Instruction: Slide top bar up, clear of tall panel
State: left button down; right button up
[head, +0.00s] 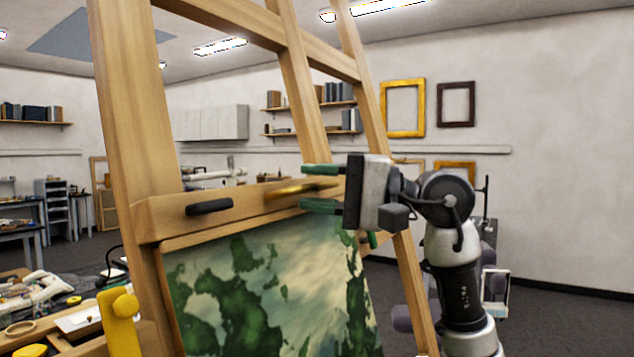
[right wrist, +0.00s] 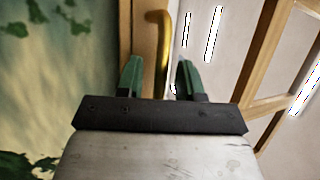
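The top bar (head: 168,222) is a wooden crosspiece on the easel, with a black handle (head: 209,207) at its left and a brass handle (head: 290,189) towards its right. The tall panel (head: 265,285), painted in green and cream, stands directly below the bar; whether its top edge touches the bar is unclear. My right gripper (head: 320,188) is open, with one green finger above and one below the brass handle. In the right wrist view the brass handle (right wrist: 162,45) lies between the spread fingers (right wrist: 160,78), with gaps on both sides. My left gripper is not in view.
The easel's left upright (head: 128,110) and slanted rear posts (head: 300,90) rise around the bar. Open floor (head: 560,320) lies to the right.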

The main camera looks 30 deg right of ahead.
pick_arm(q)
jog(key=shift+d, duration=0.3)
pick_arm(e)
jog(key=shift+a, duration=0.1)
grip_shut()
